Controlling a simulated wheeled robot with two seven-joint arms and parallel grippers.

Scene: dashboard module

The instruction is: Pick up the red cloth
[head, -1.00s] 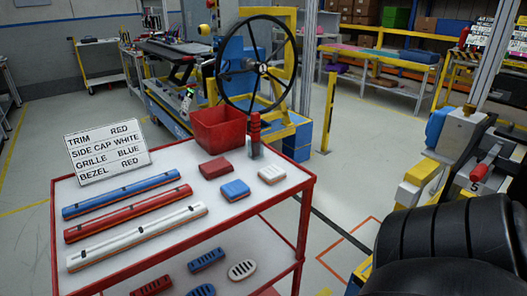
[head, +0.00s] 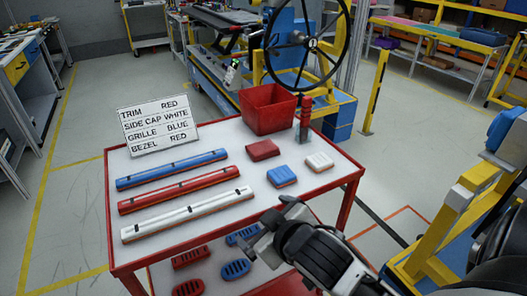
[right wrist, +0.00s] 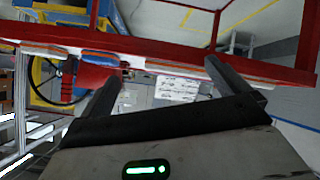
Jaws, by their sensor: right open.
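A small red piece (head: 262,150) with a flat top lies on the white top of the red-framed cart (head: 215,222), in front of the red bin; I cannot tell whether it is cloth. My right gripper (head: 252,240) is by the cart's front right edge, empty, its fingers apart. The right wrist view looks upside down along the cart edge, with the open right gripper (right wrist: 163,70) in front of the red frame. My left gripper is not in view.
A blue block (head: 281,176) and a white block (head: 319,162) lie near the red piece. The red bin (head: 268,110) and a red-topped cylinder (head: 304,120) stand behind. Blue, red and white strips (head: 188,206) and a sign (head: 158,125) occupy the left. Oval and rectangular parts lie on the lower shelf.

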